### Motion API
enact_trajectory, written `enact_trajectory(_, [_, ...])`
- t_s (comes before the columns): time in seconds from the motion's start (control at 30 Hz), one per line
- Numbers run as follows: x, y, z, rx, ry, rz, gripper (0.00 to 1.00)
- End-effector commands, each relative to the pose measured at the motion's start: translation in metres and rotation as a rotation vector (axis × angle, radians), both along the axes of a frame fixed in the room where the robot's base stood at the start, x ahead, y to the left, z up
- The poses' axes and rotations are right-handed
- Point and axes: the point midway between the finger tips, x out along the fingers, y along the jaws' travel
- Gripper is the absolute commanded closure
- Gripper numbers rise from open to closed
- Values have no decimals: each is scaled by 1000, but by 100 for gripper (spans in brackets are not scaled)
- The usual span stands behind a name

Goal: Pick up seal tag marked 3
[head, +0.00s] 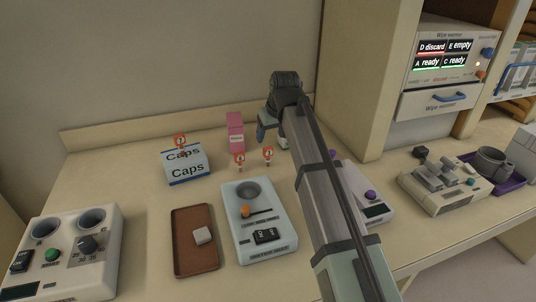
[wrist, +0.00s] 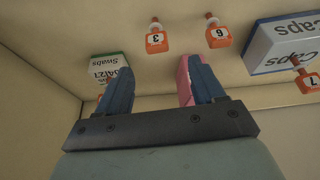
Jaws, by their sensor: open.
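The seal tag marked 3 (wrist: 157,41) is a small orange tag with a white label, standing on the counter. In the head view it appears to be the right-hand tag (head: 268,154), its number too small to read. The tag marked 6 (wrist: 217,36) stands beside it. The tag marked 7 (wrist: 307,82) is by the Caps box (wrist: 284,43). My gripper (wrist: 151,82) is open and empty, its blue fingers apart; tag 3 lies beyond the fingertips, not between them. In the head view my gripper (head: 264,130) is above the counter behind the tags, partly hidden by my arm.
A pink box (head: 235,131) stands close behind the tags and shows behind one finger in the wrist view. A Swabs box (wrist: 108,66) is near the other finger. A brown tray (head: 182,258) and a grey device (head: 270,222) are in front. Counter space between is bare.

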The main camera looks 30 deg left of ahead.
Motion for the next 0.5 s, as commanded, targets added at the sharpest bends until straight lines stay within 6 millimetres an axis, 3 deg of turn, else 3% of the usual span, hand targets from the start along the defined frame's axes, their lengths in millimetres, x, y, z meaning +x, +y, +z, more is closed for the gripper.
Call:
enact_trajectory(0.3, [13,15,-48,-2,1,0,32])
enact_trajectory(0.5, [17,20,-64,0,0,0,32])
